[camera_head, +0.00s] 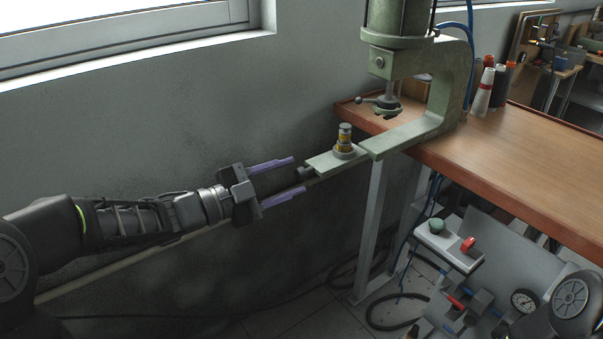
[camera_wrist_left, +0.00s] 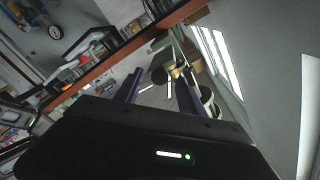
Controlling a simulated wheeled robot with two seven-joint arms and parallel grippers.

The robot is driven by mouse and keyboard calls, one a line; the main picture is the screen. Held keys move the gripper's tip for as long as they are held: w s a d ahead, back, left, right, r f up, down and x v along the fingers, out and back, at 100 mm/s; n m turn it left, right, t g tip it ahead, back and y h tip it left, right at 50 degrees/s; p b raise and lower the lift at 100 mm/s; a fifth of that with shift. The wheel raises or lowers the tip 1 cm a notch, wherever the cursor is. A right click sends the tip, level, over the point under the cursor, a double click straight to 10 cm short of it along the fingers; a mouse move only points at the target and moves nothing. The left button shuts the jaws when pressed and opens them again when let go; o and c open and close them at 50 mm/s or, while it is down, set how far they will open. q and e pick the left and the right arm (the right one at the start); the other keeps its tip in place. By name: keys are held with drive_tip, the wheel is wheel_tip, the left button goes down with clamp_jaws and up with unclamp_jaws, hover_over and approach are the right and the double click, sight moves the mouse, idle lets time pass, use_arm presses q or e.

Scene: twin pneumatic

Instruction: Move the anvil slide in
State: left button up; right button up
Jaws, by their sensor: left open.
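The green anvil slide (camera_head: 322,163) sticks out to the left of the press base, past the table's edge. A brass-coloured anvil (camera_head: 344,140) stands upright on it; its yellow part also shows in the left wrist view (camera_wrist_left: 175,71). A dark round knob (camera_head: 306,173) is at the slide's left end, and it shows in the left wrist view (camera_wrist_left: 158,76) between the fingers. My left gripper (camera_head: 299,175) is open, its two purple fingers pointing at the slide's knob end, one on each side. I cannot tell whether they touch it. My right gripper is not in view.
The green press (camera_head: 445,85) stands on the wooden table (camera_head: 530,155), its head above the base and right of the anvil. Tubes (camera_head: 484,88) stand behind it. A control box (camera_head: 448,245) with a green and a red button is below. The wall is close behind my left arm.

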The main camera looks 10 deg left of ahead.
sight(298, 177)
use_arm(q)
drive_tip(key=shift+x, duration=1.75)
drive_tip(key=shift+c, duration=0.2)
clamp_jaws()
drive_tip(key=shift+f, duration=0.1)
drive_tip(key=shift+d+f, duration=0.1)
drive_tip(key=shift+f, duration=0.05)
